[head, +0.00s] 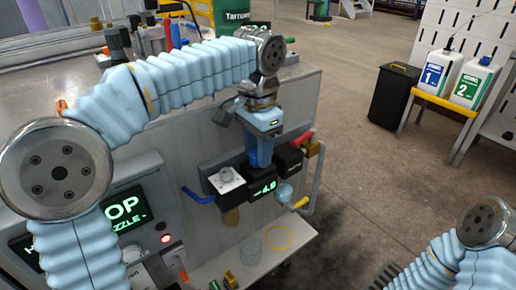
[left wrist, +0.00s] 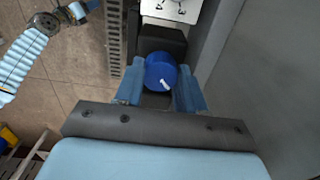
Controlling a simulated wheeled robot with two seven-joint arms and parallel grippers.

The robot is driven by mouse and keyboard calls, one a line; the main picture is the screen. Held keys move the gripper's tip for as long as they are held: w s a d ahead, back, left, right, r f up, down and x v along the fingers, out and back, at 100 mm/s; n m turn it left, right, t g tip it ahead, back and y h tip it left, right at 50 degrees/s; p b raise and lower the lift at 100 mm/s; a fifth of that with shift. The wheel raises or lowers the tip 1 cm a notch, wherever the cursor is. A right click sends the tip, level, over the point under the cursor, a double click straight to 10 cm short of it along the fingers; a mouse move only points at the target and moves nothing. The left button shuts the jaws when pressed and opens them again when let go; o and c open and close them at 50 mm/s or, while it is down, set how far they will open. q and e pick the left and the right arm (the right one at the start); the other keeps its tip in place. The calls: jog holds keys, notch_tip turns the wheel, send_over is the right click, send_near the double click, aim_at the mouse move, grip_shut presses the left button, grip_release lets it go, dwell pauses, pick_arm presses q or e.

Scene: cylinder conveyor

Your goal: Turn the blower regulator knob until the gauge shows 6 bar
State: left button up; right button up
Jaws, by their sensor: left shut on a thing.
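The blower regulator knob (left wrist: 158,70) is a blue cylinder with a white pointer mark, seen between my fingers in the left wrist view. My left gripper (head: 259,152) comes down from above and is shut on it. In the head view the gripper hides most of the knob. The gauge (head: 263,188) is a black box just below the gripper, with green digits that read about 4.0. My right arm (head: 470,255) shows at the lower right in the head view, but its gripper is not seen.
A blue lever (head: 199,195) is left of the gauge and a red handle (head: 303,138) is right of it. A black panel with green text (head: 125,208) is at lower left. A black bin (head: 393,95) and two white canisters (head: 433,72) stand across the open floor.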

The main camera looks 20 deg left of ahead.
pick_arm(q)
jog(key=m, duration=0.5)
dwell(0.6)
jog(key=o, duration=1)
jog(key=shift+o, duration=0.2)
